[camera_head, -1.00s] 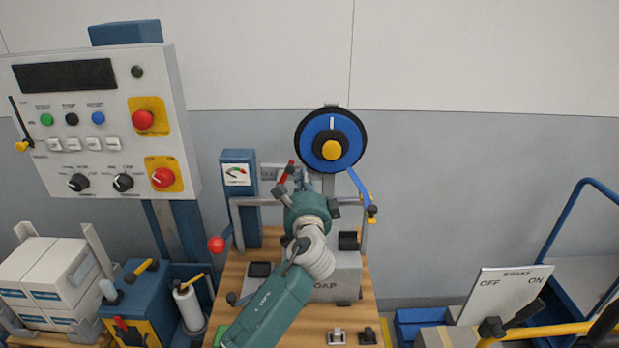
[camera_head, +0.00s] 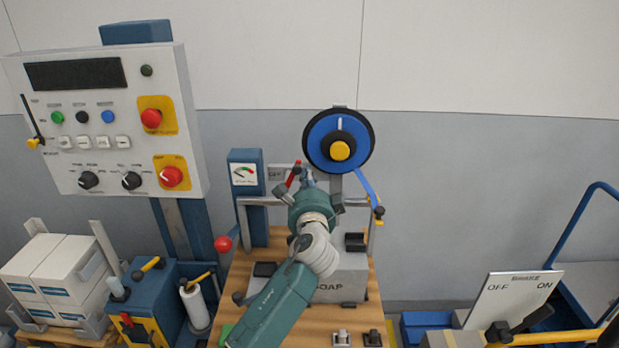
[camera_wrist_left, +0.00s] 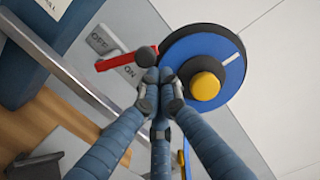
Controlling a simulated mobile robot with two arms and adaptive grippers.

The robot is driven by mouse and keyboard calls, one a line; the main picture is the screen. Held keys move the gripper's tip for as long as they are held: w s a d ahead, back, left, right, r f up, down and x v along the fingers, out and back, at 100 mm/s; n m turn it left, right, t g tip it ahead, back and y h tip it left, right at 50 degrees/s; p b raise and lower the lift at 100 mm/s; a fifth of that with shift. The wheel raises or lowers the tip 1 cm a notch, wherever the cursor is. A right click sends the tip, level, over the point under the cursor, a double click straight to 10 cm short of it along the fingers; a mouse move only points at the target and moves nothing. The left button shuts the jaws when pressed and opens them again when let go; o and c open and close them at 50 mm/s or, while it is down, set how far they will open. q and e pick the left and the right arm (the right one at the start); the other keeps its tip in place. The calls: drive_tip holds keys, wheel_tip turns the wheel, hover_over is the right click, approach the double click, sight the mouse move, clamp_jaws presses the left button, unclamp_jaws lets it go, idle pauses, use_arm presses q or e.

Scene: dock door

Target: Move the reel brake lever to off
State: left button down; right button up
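The reel brake lever is a red bar (camera_wrist_left: 122,60) with a dark round knob (camera_wrist_left: 147,56), in front of a pale OFF/ON plate (camera_wrist_left: 101,40) left of the blue reel (camera_wrist_left: 228,62). The lever also shows in the head view (camera_head: 293,178), beside the reel (camera_head: 322,140). My left gripper (camera_wrist_left: 160,80) has its fingertips together right by the knob; I cannot tell whether they touch it. Nothing shows between the fingers. In the head view, my left gripper (camera_head: 309,182) is at the lever, below the reel, and partly hides the plate. My right gripper is not in view.
A metal rail (camera_head: 254,201) frames the wooden bench (camera_head: 232,283). A red ball knob (camera_head: 223,244) and a gauge post (camera_head: 245,205) stand left. A control panel (camera_head: 105,120) is further left. A separate BRAKE sign (camera_head: 513,297) and yellow bar (camera_head: 560,337) are at right.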

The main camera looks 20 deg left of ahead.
sight(297, 170)
use_arm(q)
drive_tip(key=shift+a+r, duration=0.1)
drive_tip(key=n, duration=0.1)
drive_tip(key=a+r+n, duration=0.1)
drive_tip(key=a+n, duration=0.1)
drive_tip(key=shift+s+a+r+n, duration=0.2)
drive_tip(key=shift+s+r+n, duration=0.1)
drive_tip(key=shift+s, duration=0.1)
drive_tip(key=shift+s+a+r+n+g+p, duration=0.1)
drive_tip(key=shift+s+a+n+p, duration=0.1)
drive_tip(key=shift+a+n, duration=0.55)
drive_tip(key=shift+s+a+r+n+g+p, duration=0.1)
drive_tip(key=shift+s+a+n, duration=0.05)
drive_tip(key=shift+a+n, duration=0.6)
drive_tip(key=shift+s+a+r+n+g+p, duration=0.1)
drive_tip(key=shift+s+a+n+p, duration=0.1)
drive_tip(key=shift+a+n, duration=0.5)
drive_tip(key=shift+d, duration=0.25)
